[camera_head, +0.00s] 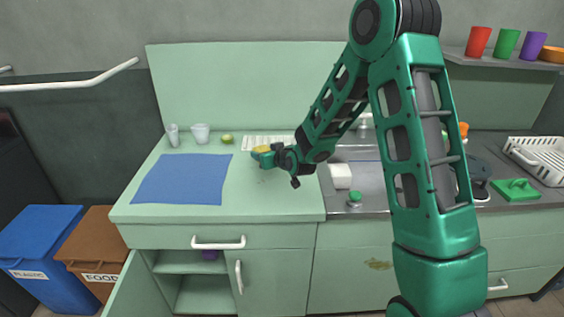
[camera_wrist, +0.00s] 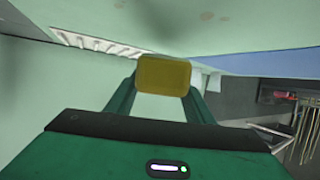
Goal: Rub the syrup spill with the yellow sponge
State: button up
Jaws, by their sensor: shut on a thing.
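My gripper (camera_head: 270,157) is above the pale green counter, to the right of the blue mat. It is shut on the yellow sponge (camera_head: 262,150). In the wrist view the sponge (camera_wrist: 164,75) sits between the two green fingertips. A brownish stain (camera_head: 379,264) marks the cabinet front below the sink, apart from the gripper; I cannot tell if it is the syrup spill. Faint reddish smudges (camera_wrist: 206,16) show on a pale green surface in the wrist view. No clear spill shows on the visible counter, part of which my arm hides.
The blue mat (camera_head: 183,180) lies on the left counter, with clear cups (camera_head: 200,133) and a green lime-like item (camera_head: 227,139) behind it. A white block (camera_head: 340,176) and a green-topped item (camera_head: 354,198) stand by the sink. A white rack (camera_head: 537,160) is at right.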

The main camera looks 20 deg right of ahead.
jog(key=shift+r, duration=1.8)
jog(key=shift+d, duration=0.1)
